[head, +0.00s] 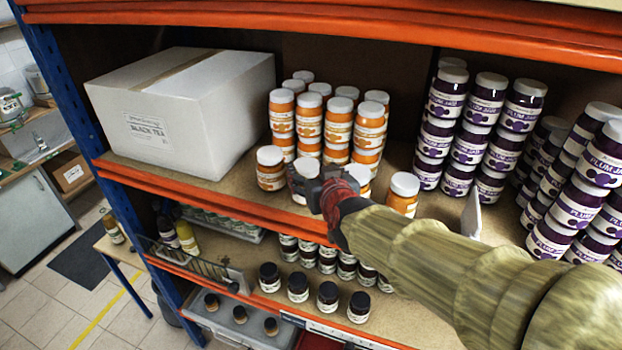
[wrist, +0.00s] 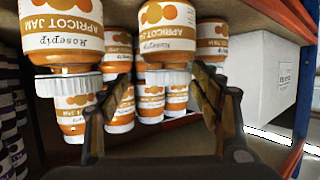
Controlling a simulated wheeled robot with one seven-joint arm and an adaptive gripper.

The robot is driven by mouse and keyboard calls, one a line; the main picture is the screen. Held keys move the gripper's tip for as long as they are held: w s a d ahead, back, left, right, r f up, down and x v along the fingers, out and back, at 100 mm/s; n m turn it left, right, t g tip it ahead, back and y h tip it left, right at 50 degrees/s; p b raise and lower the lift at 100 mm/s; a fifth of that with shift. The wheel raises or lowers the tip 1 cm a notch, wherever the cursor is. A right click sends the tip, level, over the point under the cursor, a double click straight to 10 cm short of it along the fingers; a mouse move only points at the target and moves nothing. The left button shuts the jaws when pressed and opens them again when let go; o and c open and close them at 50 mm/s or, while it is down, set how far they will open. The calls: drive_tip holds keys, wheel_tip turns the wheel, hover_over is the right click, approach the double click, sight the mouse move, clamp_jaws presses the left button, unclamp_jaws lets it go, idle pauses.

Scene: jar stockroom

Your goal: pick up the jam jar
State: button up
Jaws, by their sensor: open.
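Several apricot jam jars with white lids and orange labels stand upright on the shelf. In the head view, one front-row jam jar (head: 303,168) is partly hidden behind my gripper (head: 318,191). My gripper is open and empty at the shelf's front edge. The wrist view is upside down. There, a jam jar (wrist: 168,30) has its white lid in line with the gap between my fingertips (wrist: 162,80). I cannot tell whether the fingertips reach around it. Another front jar (wrist: 64,45) stands close beside it, to the left.
A white tea box (head: 190,110) stands left of the apricot jars. Stacked plum jam jars (head: 468,130) fill the right. A thin upright plate (head: 471,214) stands near the front edge. The orange shelf beam (head: 200,188) runs below; another beam is overhead.

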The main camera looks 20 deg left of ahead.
sight(311, 165)
drive_tip(key=x, duration=0.4)
drive_tip(key=shift+w, duration=0.3)
drive_tip(key=shift+s, duration=0.1)
drive_tip(key=shift+c, duration=0.4)
drive_tip(key=c, duration=1.5)
drive_tip(key=shift+r, duration=0.15)
clamp_jaws()
drive_tip(key=shift+r, duration=0.1)
